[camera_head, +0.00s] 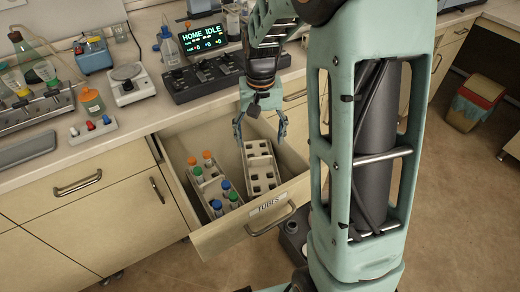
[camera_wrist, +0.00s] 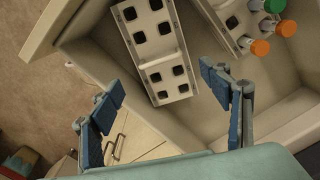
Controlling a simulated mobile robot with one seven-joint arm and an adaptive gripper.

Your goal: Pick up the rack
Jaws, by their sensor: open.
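An empty pale rack (camera_head: 260,160) with several dark square holes lies in the right part of an open drawer (camera_head: 216,240) labelled TUBES. It also shows in the wrist view (camera_wrist: 158,56), ahead of my fingers. A second pale rack (camera_head: 209,186) lies to its left and holds several tubes with orange, blue and green caps; part of it shows in the wrist view (camera_wrist: 229,17) at the upper right. My gripper (camera_head: 260,130) is open and empty above the drawer, over the far end of the empty rack. In the wrist view its blue-padded fingers (camera_wrist: 163,88) are apart, with no contact visible.
The counter edge (camera_head: 115,145) runs behind the drawer. A black control unit with a HOME IDLE display (camera_head: 204,39) stands on the counter near my arm. A bin (camera_head: 474,101) stands on the floor at the right.

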